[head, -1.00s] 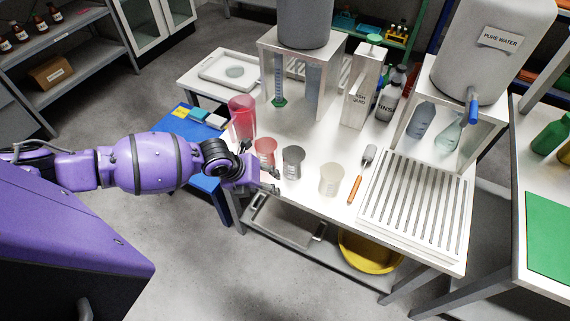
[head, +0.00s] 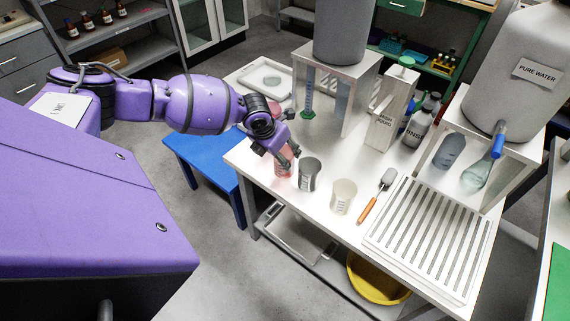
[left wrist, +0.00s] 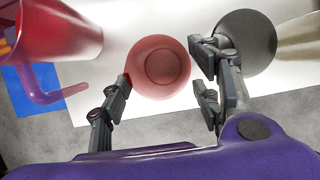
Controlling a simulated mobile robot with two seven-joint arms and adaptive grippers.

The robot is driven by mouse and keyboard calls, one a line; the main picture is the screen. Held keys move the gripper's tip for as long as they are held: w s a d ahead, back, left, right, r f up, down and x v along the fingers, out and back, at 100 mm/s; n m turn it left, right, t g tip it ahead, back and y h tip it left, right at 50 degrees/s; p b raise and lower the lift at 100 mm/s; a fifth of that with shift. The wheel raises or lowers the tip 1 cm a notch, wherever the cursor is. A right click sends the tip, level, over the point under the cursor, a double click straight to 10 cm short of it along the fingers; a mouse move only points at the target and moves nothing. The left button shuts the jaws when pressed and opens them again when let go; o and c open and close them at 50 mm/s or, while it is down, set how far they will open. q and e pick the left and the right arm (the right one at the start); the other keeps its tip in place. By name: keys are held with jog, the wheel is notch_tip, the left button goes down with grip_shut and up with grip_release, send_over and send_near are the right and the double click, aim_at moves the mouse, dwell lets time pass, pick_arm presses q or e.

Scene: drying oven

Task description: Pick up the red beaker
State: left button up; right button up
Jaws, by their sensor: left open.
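The red beaker (head: 282,171) stands on the white table, partly hidden behind my left gripper (head: 289,157) in the head view. In the left wrist view the red beaker (left wrist: 160,68) is seen from above, between the spread fingers of my left gripper (left wrist: 162,78). One finger is close to its left side and the other close to its right side. The gripper is open, and I cannot tell whether either finger touches the beaker. My right gripper is not in view.
A grey beaker (head: 310,173) stands just right of the red one, close to my right-hand finger in the wrist view. A clear beaker (head: 343,196) stands beyond it. A larger red jug (left wrist: 62,28) stands on the left. A brush (head: 377,195) and drying rack (head: 430,235) lie farther right.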

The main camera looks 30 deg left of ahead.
pick_arm(q)
jog(key=x, duration=0.3)
jog(key=shift+w+d+f, duration=0.1)
jog(key=shift+w+f, duration=0.1)
jog(key=shift+f, duration=0.1)
jog(key=c, duration=0.7)
jog(key=shift+o, duration=0.2)
